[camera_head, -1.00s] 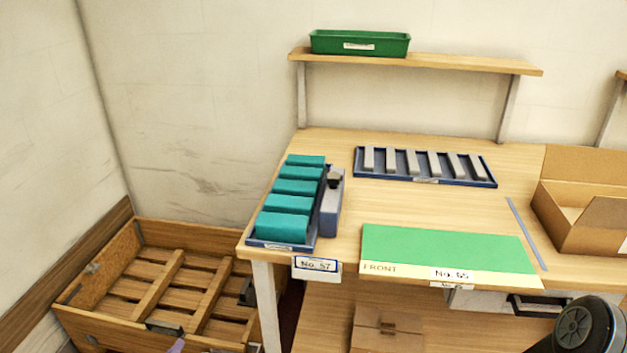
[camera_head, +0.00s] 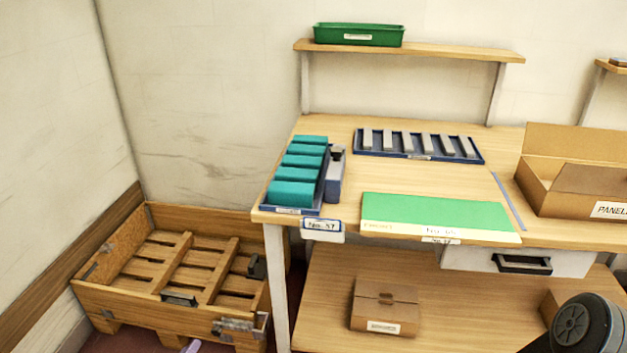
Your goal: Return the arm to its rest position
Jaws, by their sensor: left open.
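Only a small lavender tip of what looks like my left gripper (camera_head: 191,346) shows at the bottom edge, left of centre, in front of the wooden crate. The rest of it is below the picture. Nothing is seen held at that tip. A dark round joint of my own arm shows at the lower right. My right gripper is not in view.
A workbench (camera_head: 460,186) carries a tray of teal blocks (camera_head: 292,194), a tray of grey bars (camera_head: 418,143), a green mat (camera_head: 435,211) and an open carton (camera_head: 580,180). The wooden crate (camera_head: 150,292) stands left. A closed carton (camera_head: 384,306) sits on the lower shelf.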

